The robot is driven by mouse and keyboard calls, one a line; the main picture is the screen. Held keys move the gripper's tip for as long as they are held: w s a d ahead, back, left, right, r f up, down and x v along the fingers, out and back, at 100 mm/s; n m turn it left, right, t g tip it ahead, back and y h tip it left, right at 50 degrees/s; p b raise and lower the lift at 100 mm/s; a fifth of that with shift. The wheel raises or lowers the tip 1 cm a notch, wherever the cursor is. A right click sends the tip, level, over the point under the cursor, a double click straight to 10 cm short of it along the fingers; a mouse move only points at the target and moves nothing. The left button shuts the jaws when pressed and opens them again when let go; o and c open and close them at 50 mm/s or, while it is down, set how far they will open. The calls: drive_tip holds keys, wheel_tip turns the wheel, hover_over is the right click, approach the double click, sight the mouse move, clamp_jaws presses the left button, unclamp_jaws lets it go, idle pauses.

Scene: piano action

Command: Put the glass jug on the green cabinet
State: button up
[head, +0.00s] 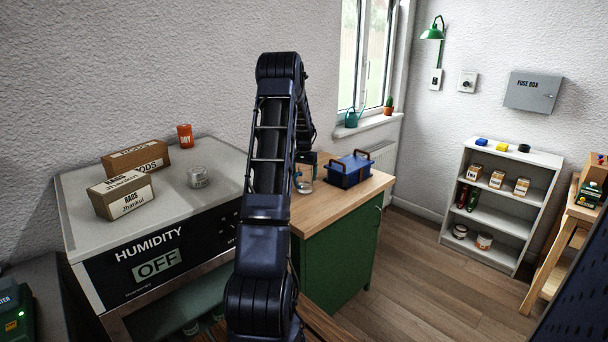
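The green cabinet (342,258) has a wooden top (352,198) and stands right of centre, partly behind my arm. A small clear glass vessel, seemingly the glass jug (306,187), shows at the left part of that top, just right of my arm. My gripper (298,178) is right at the jug, at its left side. My arm covers much of the gripper, and its fingers are too small to read. I cannot tell whether it grips the jug or whether the jug touches the wood.
A blue toolbox (349,170) stands on the cabinet top, right of the jug. The grey humidity unit (80,205) at left bears two cardboard boxes (122,195), an orange pot (185,136) and a glass jar (198,177). A grey shelf (511,220) stands beyond open floor.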

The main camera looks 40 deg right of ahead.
drive_tip(key=shift+r, duration=0.1)
